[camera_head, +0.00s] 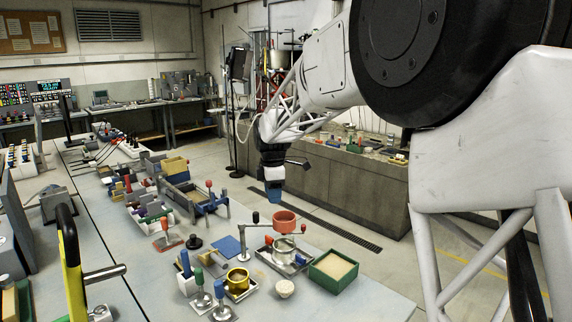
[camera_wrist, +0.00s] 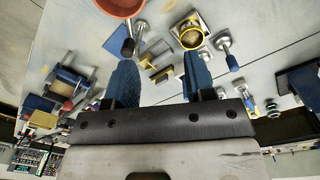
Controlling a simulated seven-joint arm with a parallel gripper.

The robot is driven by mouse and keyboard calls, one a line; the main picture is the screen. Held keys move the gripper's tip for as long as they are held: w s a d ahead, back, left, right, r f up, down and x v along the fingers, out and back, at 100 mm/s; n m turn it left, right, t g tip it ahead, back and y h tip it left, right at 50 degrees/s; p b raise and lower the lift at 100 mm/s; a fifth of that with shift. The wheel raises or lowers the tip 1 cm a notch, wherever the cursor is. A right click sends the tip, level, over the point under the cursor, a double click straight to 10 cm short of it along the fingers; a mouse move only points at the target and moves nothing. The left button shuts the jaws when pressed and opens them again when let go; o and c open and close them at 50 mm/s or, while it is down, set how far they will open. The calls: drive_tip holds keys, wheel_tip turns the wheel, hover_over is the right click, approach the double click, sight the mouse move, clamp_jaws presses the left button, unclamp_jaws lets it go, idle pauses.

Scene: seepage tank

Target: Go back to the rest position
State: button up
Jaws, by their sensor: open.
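My gripper (camera_head: 274,193) hangs at the end of my white arm, above the right edge of the bench in the head view. In the wrist view its two blue fingers (camera_wrist: 160,84) stand apart with nothing between them. Below and in front of it in the head view is a red bowl (camera_head: 285,219) on a stand, apart from the fingers. The red bowl also shows at the top of the wrist view (camera_wrist: 120,5).
The bench (camera_head: 345,290) holds a green box of sand (camera_head: 333,270), a brass cup (camera_head: 238,280), a blue mat (camera_head: 227,247) and several knobbed tools. A yellow and black handle (camera_head: 70,260) rises at left.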

drive_tip(key=s+d+r+m, duration=0.2)
drive_tip(key=s+d+m, duration=0.1)
drive_tip(key=s+d, duration=0.3)
drive_tip(key=s+d+r+m+t, duration=0.15)
drive_tip(key=s+d+m, duration=0.25)
drive_tip(key=s, duration=0.5)
drive_tip(key=s+d+r+m+g, duration=0.1)
drive_tip(key=s+d+r+m, duration=0.15)
drive_tip(key=s+d, duration=0.35)
drive_tip(key=s+d+f+m, duration=0.2)
drive_tip(key=s+m, duration=0.1)
drive_tip(key=s, duration=0.6)
drive_tip(key=s+d+f+m+t, duration=0.1)
drive_tip(key=s+d+f+m, duration=0.1)
drive_tip(key=s, duration=0.7)
drive_tip(key=s+d+f+m, duration=0.2)
drive_tip(key=s+f+m, duration=0.1)
drive_tip(key=s+m, duration=0.3)
drive_tip(key=s, duration=0.2)
drive_tip(key=shift+s+d+f+t, duration=0.15)
drive_tip(key=shift+s+d+t, duration=0.2)
drive_tip(key=shift+s+d, duration=0.05)
